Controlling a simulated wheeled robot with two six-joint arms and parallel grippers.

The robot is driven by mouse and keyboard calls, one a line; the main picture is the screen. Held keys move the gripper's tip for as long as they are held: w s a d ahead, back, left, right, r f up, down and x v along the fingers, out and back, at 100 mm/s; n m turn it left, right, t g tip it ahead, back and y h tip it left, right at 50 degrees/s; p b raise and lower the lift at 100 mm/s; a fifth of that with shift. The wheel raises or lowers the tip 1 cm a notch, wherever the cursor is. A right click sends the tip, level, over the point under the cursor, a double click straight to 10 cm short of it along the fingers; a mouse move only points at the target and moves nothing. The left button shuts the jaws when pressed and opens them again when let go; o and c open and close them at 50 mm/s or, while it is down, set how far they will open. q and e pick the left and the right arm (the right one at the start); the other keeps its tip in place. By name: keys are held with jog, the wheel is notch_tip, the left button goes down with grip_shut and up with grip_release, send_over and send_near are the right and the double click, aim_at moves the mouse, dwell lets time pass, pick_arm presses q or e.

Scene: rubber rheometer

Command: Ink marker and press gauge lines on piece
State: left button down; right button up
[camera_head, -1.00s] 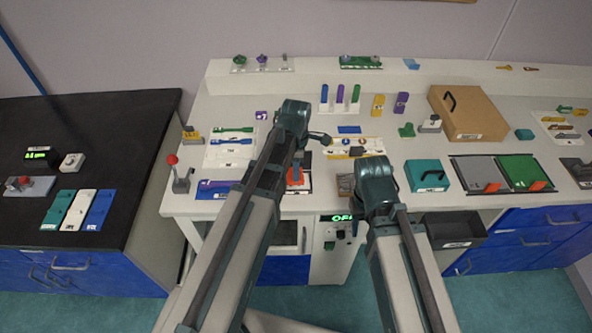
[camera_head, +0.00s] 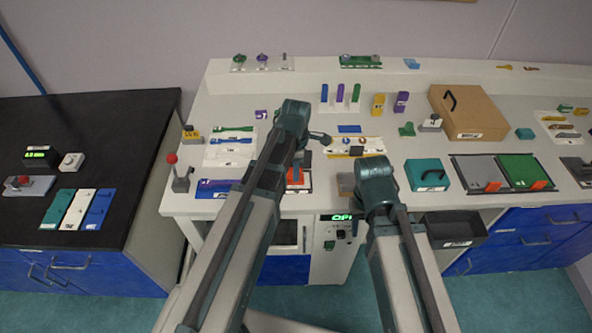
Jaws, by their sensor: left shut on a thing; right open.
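My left gripper (camera_head: 299,152) is above the middle of the bench, over an orange-red pad (camera_head: 296,177) at the front edge. It is shut on a small dark item, apparently the marker, mostly hidden behind my arm. A green dumbbell-shaped piece (camera_head: 233,129) and a blue one (camera_head: 231,140) lie on a white sheet left of my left gripper. My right gripper (camera_head: 372,170) is open near the front edge, right of a small brown block (camera_head: 346,183); its fingertips are largely hidden by the wrist.
A teal box (camera_head: 428,174) and grey and green plates (camera_head: 518,171) are to the right. A brown case (camera_head: 468,112) stands behind. A red-knobbed lever (camera_head: 176,172) is at the bench's left edge. Upright coloured holders (camera_head: 340,95) stand at the back.

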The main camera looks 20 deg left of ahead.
dwell(0.4)
pick_arm(q)
notch_tip(320, 180, up, 7)
jog(key=p, duration=0.7)
pick_arm(e)
notch_tip(320, 180, up, 7)
dwell(0.7)
